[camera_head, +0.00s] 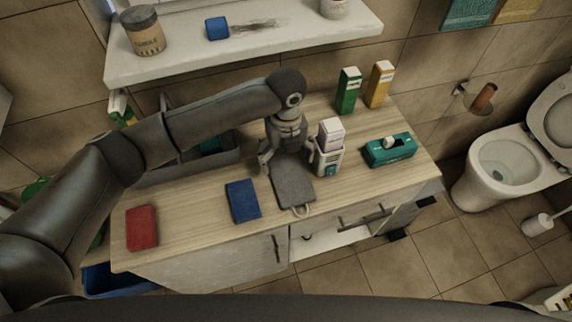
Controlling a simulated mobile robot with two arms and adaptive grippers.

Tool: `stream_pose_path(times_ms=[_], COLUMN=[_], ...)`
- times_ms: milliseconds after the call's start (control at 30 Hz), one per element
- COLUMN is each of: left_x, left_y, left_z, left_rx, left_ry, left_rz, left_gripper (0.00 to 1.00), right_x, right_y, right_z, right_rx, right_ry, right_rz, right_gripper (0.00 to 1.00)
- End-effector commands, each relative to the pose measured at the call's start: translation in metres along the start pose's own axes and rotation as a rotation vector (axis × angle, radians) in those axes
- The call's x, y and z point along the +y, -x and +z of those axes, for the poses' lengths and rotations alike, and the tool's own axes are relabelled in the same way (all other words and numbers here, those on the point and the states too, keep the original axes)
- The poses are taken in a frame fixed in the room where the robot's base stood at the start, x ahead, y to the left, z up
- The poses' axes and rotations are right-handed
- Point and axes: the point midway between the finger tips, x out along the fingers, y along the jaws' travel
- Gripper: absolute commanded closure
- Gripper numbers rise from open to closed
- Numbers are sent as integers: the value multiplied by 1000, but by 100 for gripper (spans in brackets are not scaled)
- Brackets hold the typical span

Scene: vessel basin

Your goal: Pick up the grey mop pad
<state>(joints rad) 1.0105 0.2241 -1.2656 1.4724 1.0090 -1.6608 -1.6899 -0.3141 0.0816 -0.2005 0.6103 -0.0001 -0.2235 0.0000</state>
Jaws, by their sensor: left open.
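The grey mop pad (294,188) lies flat on the wooden counter, near its front edge. A pale loop (299,211) sticks out from its front end. My left gripper (289,163) is open and points down over the back end of the pad, with its fingers spread to either side. The gripper hides part of the pad's back end, and I cannot tell whether the fingers touch it. My right gripper is not in view.
A white dispenser bottle (329,158) stands close at the pad's right. A blue pad (242,201) and a red pad (142,228) lie to the left. A teal box (390,150) is farther right. A grey basin (190,170) lies behind my arm. A shelf (290,45) runs above.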

Motion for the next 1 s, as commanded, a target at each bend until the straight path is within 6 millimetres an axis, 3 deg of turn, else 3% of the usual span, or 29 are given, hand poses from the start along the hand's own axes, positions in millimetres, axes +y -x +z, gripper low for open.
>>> stream_pose_path(times_ms=[233,533,767,1000], left_x=[-1,-1,-1,-1], left_y=[-33,-38,-38,-38], left_z=[3,3,3,4], left_rx=[3,0,0,0], left_ry=[-1,-1,-1,0], left_rz=[2,0,0,0], left_gripper=[14,14,43,43], right_x=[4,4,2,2], right_y=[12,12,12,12], right_z=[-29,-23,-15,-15], right_rx=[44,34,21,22], right_ry=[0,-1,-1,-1], right_rz=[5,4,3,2], right_gripper=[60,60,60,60])
